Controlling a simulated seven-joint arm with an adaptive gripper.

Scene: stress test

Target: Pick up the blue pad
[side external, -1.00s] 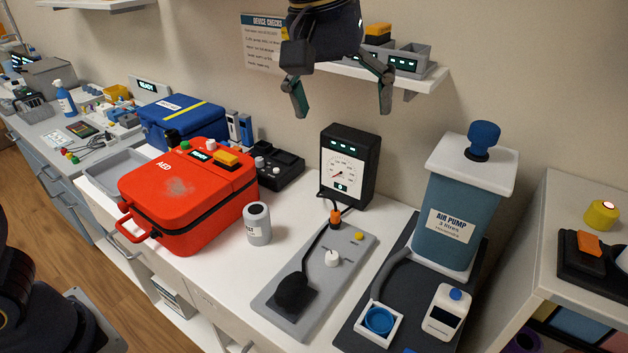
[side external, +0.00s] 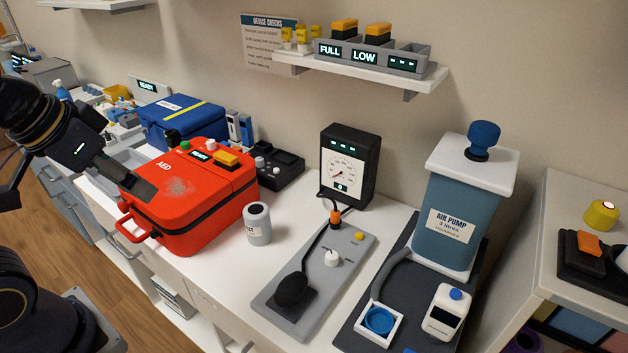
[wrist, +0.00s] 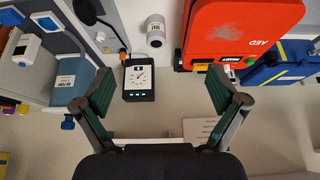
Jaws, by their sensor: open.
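A round blue pad (side external: 379,320) sits in a square white holder (side external: 362,330) on the dark mat at the front right; I take this as the task's pad. It also shows near the top left of the wrist view (wrist: 46,21). My gripper (side external: 140,187) is at the left of the side view, in front of the red AED case and far from the pad. In the wrist view my gripper (wrist: 159,78) is open, its green-lined fingers wide apart with nothing held.
The blue air pump (side external: 445,205) stands behind the pad, and a white device (side external: 447,312) is right of it. A grey board (side external: 325,285), gauge box (side external: 350,165), white canister (side external: 257,224) and red AED case (side external: 185,195) lie between. A wall shelf (side external: 365,75) hangs above.

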